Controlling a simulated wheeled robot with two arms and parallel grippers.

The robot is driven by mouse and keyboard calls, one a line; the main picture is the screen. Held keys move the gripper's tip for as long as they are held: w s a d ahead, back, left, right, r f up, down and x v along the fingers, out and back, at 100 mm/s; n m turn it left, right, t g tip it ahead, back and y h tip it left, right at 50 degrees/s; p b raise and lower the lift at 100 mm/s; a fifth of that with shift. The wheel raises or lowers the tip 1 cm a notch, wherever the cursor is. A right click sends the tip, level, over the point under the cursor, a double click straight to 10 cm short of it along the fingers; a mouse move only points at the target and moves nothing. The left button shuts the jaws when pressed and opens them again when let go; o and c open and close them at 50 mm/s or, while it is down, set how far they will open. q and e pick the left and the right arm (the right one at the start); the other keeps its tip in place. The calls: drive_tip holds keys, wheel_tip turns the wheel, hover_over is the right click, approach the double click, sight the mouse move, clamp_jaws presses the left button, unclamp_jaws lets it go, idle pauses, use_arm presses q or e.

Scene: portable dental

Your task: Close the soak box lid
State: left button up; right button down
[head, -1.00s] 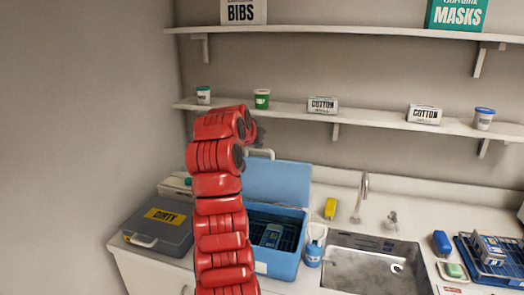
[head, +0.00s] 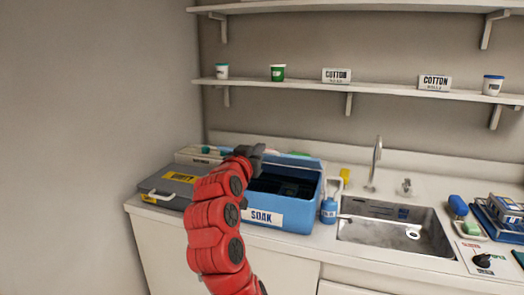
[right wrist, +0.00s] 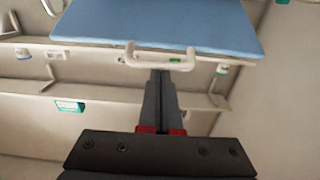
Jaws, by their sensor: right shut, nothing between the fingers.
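The blue soak box (head: 306,218), with a white SOAK label, stands on the counter left of the sink. Its dark inside shows, so it is open. The lid (head: 292,160) shows only as a thin blue strip at the box's back; its exact tilt is hard to tell. In the right wrist view the blue lid (right wrist: 160,22) fills the top, with its white handle (right wrist: 160,62) on the near edge. My right gripper (head: 262,150) is shut and empty above the box's back left; its fingertips (right wrist: 161,78) appear close to the handle. My left gripper is out of view.
A grey DIRTY case (head: 172,188) lies left of the box. The shelf (head: 300,87) behind holds cups and cotton boxes. My red arm crosses in front of the box.

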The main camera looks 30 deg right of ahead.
drive_tip(key=shift+s+a+f+t+h+b, duration=0.45)
drive_tip(key=shift+f+h+b, duration=0.2)
drive_tip(key=shift+f+b, duration=1.7)
drive_tip(key=shift+s+a+f+t+h+b, duration=0.4)
drive_tip(key=shift+a+f+t+h+b, duration=0.15)
drive_tip(key=shift+f+b, duration=1.8)
drive_tip(key=shift+s+a+f+t+h+b, duration=0.45)
drive_tip(key=shift+f+h+b, duration=0.25)
drive_tip(key=shift+f+b, duration=1.65)
drive_tip(key=shift+r+b, duration=0.25)
drive_tip(key=shift+b, duration=0.05)
drive_tip(key=shift+r, duration=0.15)
